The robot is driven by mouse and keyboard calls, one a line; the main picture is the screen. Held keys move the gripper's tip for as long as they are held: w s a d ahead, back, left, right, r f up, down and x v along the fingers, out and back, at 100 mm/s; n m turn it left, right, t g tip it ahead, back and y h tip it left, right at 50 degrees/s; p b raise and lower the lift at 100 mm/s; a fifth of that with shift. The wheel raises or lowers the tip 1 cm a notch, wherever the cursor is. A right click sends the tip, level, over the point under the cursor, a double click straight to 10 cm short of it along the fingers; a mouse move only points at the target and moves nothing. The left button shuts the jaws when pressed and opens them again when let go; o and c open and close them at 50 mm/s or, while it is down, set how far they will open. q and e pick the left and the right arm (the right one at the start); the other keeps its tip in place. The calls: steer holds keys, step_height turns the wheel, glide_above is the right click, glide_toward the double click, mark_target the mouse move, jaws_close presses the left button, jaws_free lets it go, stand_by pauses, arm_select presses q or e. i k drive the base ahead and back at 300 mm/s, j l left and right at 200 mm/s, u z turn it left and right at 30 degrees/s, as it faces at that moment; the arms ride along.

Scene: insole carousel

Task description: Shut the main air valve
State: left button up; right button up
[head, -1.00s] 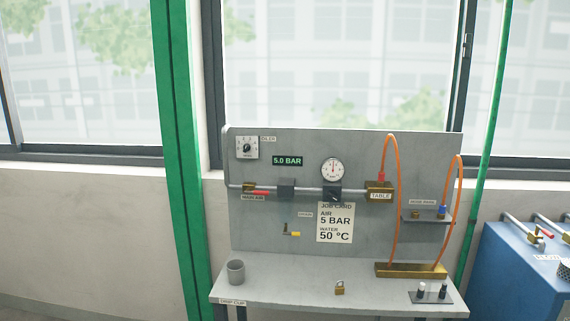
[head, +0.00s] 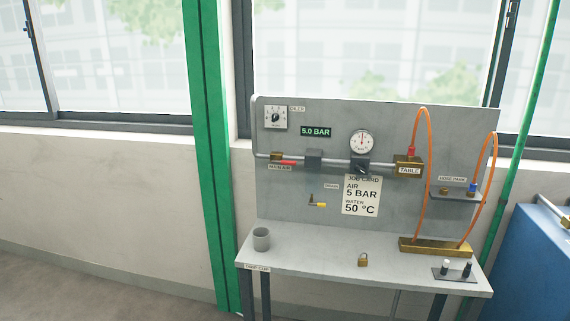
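The main air valve (head: 277,157) is a brass body with a red lever (head: 287,163) at the left end of the pipe on the grey panel (head: 290,200). The lever lies about in line with the pipe, pointing right. A label (head: 279,168) sits just below it. The green display (head: 316,132) reads 5.0 BAR. The round gauge (head: 362,141) stands above the pipe to the right. Neither of my grippers is in view.
A bench (head: 320,256) below the panel holds a grey cup (head: 261,239), a brass padlock (head: 363,260) and a brass manifold (head: 425,245) with orange hoses (head: 427,150). A green post (head: 208,150) stands left, a blue cabinet (head: 540,255) right. Floor (head: 90,275) at lower left is clear.

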mark_target(276, 160)
steer(key=i+l+u, duration=0.3)
steer(key=l, duration=0.3)
steer(key=i+l+u, duration=0.1)
steer(key=i+l, duration=0.15)
steer(key=i+l+u, duration=0.15)
steer(key=l, duration=0.3)
steer(key=i+l+u, duration=0.15)
steer(key=l, duration=0.2)
